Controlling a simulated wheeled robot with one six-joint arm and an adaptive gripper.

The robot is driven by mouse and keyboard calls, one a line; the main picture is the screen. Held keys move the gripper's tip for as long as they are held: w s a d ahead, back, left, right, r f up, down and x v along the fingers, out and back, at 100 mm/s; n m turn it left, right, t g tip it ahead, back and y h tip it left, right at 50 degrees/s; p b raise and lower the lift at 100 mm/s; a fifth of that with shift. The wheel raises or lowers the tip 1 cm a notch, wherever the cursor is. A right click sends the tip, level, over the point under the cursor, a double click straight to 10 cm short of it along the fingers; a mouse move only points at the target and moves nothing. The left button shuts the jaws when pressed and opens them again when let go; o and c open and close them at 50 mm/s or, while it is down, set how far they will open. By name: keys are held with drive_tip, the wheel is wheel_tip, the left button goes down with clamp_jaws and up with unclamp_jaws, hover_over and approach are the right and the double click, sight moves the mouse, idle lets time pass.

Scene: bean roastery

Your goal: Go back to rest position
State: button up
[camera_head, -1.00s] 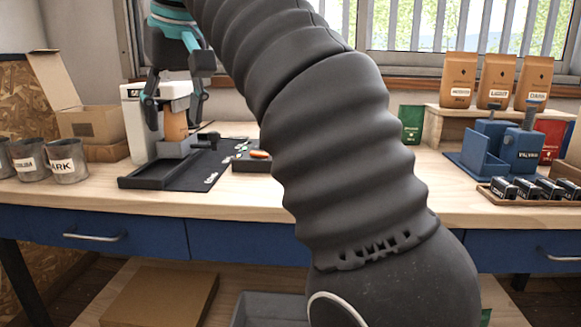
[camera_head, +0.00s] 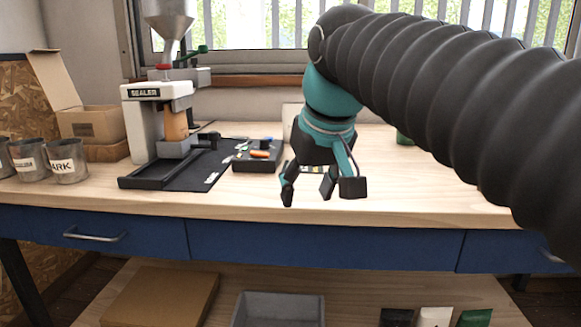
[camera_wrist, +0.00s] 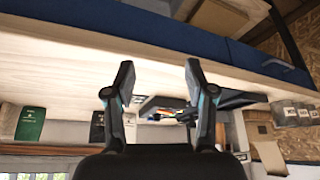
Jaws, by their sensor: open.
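My gripper (camera_head: 312,190) hangs in front of the wooden workbench (camera_head: 400,195) in the head view, its fingers apart and nothing between them. In the wrist view, which looks upside down, my gripper (camera_wrist: 158,80) shows two spread fingers with empty space between them. A white sealer (camera_head: 157,105) stands on the bench to the left of my gripper. A tan pouch (camera_head: 175,125) is upright in the sealer. My arm covers the right side of the bench in the head view.
A black mat (camera_head: 205,172) and a dark tray of small items (camera_head: 257,157) lie between sealer and gripper. Labelled metal tins (camera_head: 67,162) and an open cardboard box (camera_head: 92,124) are at the left. A grey bin (camera_head: 278,310) is on the lower shelf. The bench front is clear.

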drive_tip(key=s+d+f+m, duration=0.1)
drive_tip(key=s+d+f, duration=0.3)
drive_tip(key=f, duration=0.4)
drive_tip(key=s+d+f+m+h, duration=0.1)
drive_tip(key=s+d+f, duration=0.3)
drive_tip(key=f, duration=0.3)
drive_tip(key=s+d+f+m, duration=0.1)
drive_tip(key=s+d+f, duration=0.4)
drive_tip(key=f, duration=0.3)
drive_tip(key=shift+s+f+m+t+h, duration=0.2)
drive_tip(key=shift+f+m+t+h, duration=0.1)
drive_tip(key=shift+m, duration=0.1)
